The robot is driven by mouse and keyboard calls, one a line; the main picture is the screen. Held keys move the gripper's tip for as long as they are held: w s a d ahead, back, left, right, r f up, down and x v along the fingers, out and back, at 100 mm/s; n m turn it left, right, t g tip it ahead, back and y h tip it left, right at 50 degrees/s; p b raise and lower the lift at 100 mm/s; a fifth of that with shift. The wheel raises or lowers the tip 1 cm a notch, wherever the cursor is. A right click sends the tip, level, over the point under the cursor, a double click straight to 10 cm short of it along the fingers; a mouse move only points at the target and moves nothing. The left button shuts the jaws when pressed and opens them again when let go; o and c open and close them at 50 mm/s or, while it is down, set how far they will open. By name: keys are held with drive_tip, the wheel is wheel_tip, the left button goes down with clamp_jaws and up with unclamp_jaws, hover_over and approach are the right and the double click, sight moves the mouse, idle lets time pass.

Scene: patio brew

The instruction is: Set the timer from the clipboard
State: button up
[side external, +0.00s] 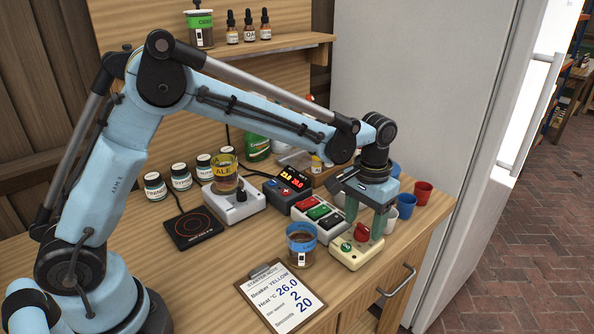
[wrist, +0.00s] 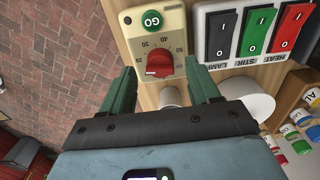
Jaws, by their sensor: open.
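The clipboard (side external: 281,298) lies at the front of the bench; its note reads Beaker YELLOW, Heat 26.0, min speed 2, Seconds 20. The timer (side external: 345,256) is a cream box with a red knob (side external: 361,232) and a green button. In the wrist view, the timer (wrist: 176,22) shows the red knob (wrist: 159,62), a numbered dial around it and the green GO button (wrist: 152,20). The exact knob setting is hard to read. My gripper (side external: 365,220) is open above the timer, its green fingers either side of the knob. The wrist view shows the gripper (wrist: 160,88) empty.
A switch box (side external: 316,218) with black, green and red rockers stands beside the timer. A blue-banded beaker (side external: 301,246) is close to its left. A yellow-banded beaker (side external: 224,176) sits on a white stirrer. Coloured cups (side external: 423,193) stand to the right, near the bench edge.

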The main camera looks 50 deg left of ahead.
sight(363, 227)
wheel_tip(363, 227, up, 11)
drive_tip(key=shift+s+a+f+t, duration=0.7)
drive_tip(key=shift+s+a+t, duration=1.55)
drive_tip(key=shift+s, duration=2)
drive_tip(key=shift+s+a+f+t, duration=0.65)
drive_tip(key=shift+s+a+t, duration=0.7)
drive_tip(key=shift+s+a, duration=2.35)
drive_tip(key=w+a+r+m+g, duration=0.2)
drive_tip(key=a+m+g, duration=0.3)
drive_tip(key=a+m, duration=0.7)
drive_tip(key=shift+w+r+m+g, duration=0.15)
drive_tip(key=shift+r+m+g, duration=0.35)
drive_tip(key=shift+m, duration=2.1)
drive_tip(key=shift+r, duration=0.1)
